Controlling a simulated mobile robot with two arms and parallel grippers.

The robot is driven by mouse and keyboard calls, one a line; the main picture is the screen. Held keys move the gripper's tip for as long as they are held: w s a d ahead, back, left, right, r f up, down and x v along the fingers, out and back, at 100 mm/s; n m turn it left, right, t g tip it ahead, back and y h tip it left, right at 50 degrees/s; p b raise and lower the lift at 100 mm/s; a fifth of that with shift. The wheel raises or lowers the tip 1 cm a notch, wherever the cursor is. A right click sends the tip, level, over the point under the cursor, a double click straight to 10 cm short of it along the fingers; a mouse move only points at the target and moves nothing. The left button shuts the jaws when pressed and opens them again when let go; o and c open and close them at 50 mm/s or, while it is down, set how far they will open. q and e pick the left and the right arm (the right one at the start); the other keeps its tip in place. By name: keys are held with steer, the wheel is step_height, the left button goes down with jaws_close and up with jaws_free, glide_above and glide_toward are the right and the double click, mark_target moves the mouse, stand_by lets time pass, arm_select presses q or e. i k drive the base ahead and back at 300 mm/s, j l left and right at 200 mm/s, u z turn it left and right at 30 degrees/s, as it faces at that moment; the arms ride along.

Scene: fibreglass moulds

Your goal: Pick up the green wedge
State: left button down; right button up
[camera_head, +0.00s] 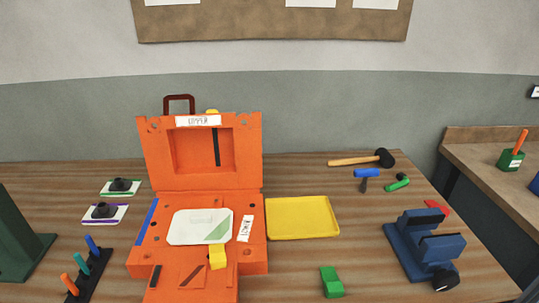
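The green wedge (332,283) lies on the wooden table near the front, right of the orange mould (253,150) and left of the blue vise (428,250). It is a small green block with a stepped or sloping top, and nothing touches it. A yellow block (218,257) of similar size sits at the front of the mould's lower half. Neither of my grippers shows in the head view.
A yellow tray (302,217) lies behind the wedge. A mallet (365,159), a blue-headed hammer (366,178) and a small green tool (397,183) lie at the back right. A rack of coloured pegs (84,277) stands front left. Bare table surrounds the wedge.

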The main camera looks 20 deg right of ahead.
mark_target(334, 288)
steer(key=z, duration=1.2)
